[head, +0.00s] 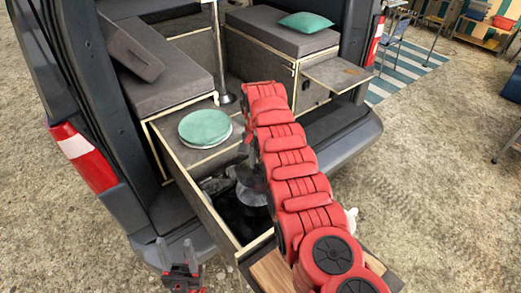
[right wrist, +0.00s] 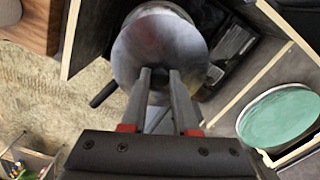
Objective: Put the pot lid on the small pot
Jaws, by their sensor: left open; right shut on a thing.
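The pot lid (right wrist: 150,62) is a grey metal disc. My right gripper (right wrist: 162,75) is shut on it, with the fingers near the disc's lower middle in the right wrist view. A dark handle (right wrist: 103,95), seemingly the small pot's, sticks out below left of the lid. The small pot (head: 252,194) is a grey metal shape in the open drawer in the head view, partly hidden by my red right arm. I cannot tell whether the lid touches the pot. My left gripper (head: 180,268) is open and empty, low in front of the bumper.
The open drawer (head: 208,208) has pale wooden edges and dark contents. A round green-topped item (head: 205,127) sits on the counter behind it. A wooden board (head: 270,272) is at the drawer's near end. A thin post (head: 219,60) stands behind the counter.

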